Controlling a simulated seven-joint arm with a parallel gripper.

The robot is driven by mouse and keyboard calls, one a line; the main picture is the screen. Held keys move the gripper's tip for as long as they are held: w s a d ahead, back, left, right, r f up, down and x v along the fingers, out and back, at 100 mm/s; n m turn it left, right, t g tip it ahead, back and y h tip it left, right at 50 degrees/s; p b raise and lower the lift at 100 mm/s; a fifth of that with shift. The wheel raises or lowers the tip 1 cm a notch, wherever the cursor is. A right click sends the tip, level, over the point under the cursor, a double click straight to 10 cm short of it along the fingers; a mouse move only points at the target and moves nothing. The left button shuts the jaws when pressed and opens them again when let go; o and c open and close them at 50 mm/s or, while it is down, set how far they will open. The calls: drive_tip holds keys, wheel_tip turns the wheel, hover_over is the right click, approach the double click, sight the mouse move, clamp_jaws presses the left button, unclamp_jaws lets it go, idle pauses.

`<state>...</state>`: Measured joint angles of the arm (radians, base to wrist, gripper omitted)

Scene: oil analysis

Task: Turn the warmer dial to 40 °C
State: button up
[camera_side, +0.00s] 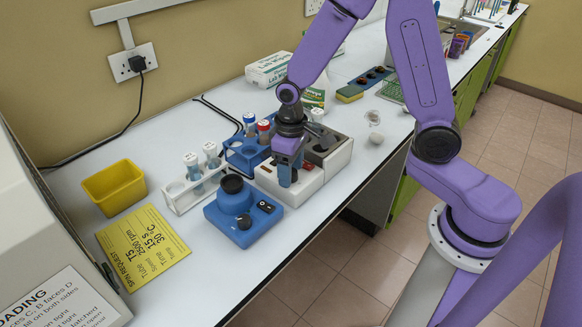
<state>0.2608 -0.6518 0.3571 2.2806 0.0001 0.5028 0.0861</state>
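A white box-shaped unit (316,181) stands near the front edge of the bench, with small red marks on its face and a grey top section; it looks like the warmer. My gripper (287,181) points down at the left part of this unit, with its fingers close to the front face. The gripper covers that part, so I cannot make out the dial, its setting or any contact. The fingers are too small and overlapped to show whether they are open or shut.
A blue device (226,214) with a black cup and knobs stands just left of the unit. A white tube rack (178,198) and a blue rack (241,160) stand behind. A yellow bin (114,187) and yellow request card (143,246) lie left. A white round object (376,138) lies right.

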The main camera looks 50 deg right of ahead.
drive_tip(key=shift+r, duration=0.1)
wheel_tip(320, 180, up, 17)
idle(0.8)
drive_tip(key=shift+r, duration=0.1)
drive_tip(key=s+d+f+n, duration=0.1)
drive_tip(key=s+f+n, duration=0.2)
drive_tip(key=s, duration=0.8)
drive_tip(key=s+d+f+n, duration=0.1)
drive_tip(key=s+f+n, duration=0.2)
drive_tip(key=s+n, duration=0.3)
drive_tip(key=s, duration=0.5)
drive_tip(key=shift+s+f, duration=0.25)
drive_tip(key=shift+f, duration=0.05)
